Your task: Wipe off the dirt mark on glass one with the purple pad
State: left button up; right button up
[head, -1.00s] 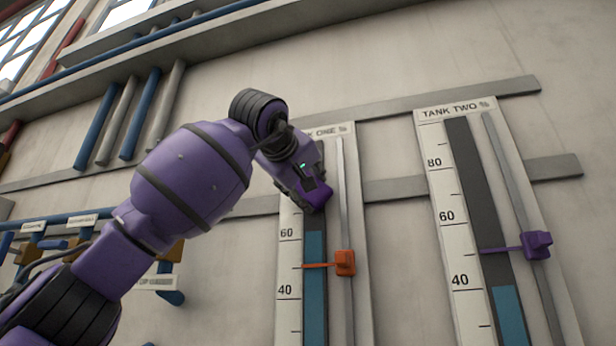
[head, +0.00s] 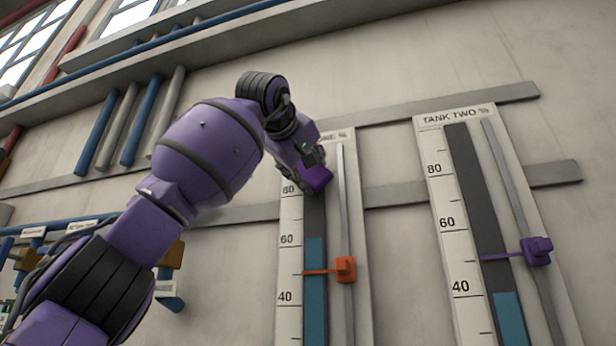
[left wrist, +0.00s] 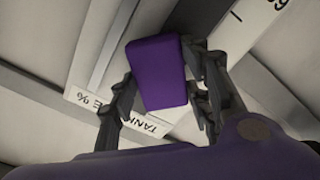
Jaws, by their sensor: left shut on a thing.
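My left gripper (head: 312,165) is in front of the upper part of the Tank One gauge (head: 290,260), near the 80 line. It is shut on the purple pad (head: 317,179), which also shows between the fingers in the left wrist view (left wrist: 158,72). The pad is over the dark gauge glass (head: 315,210); I cannot tell whether it touches. No dirt mark shows; the arm and pad hide part of the glass. Blue fill stands at about 60. My right gripper is not in view.
An orange pointer (head: 345,269) sticks out on a rail right of the glass, below the pad. The Tank Two gauge (head: 455,200) with a purple pointer (head: 537,251) stands to the right. Pipes (head: 95,135) run along the wall at left. Bare wall lies between the gauges.

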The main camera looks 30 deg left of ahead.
pick_arm(q)
notch_tip(320, 180, up, 7)
dwell(1.0)
jog(key=shift+v, duration=2.9)
jog(key=shift+s, duration=0.15)
jog(key=v, duration=0.3)
jog(key=shift+f, duration=0.1)
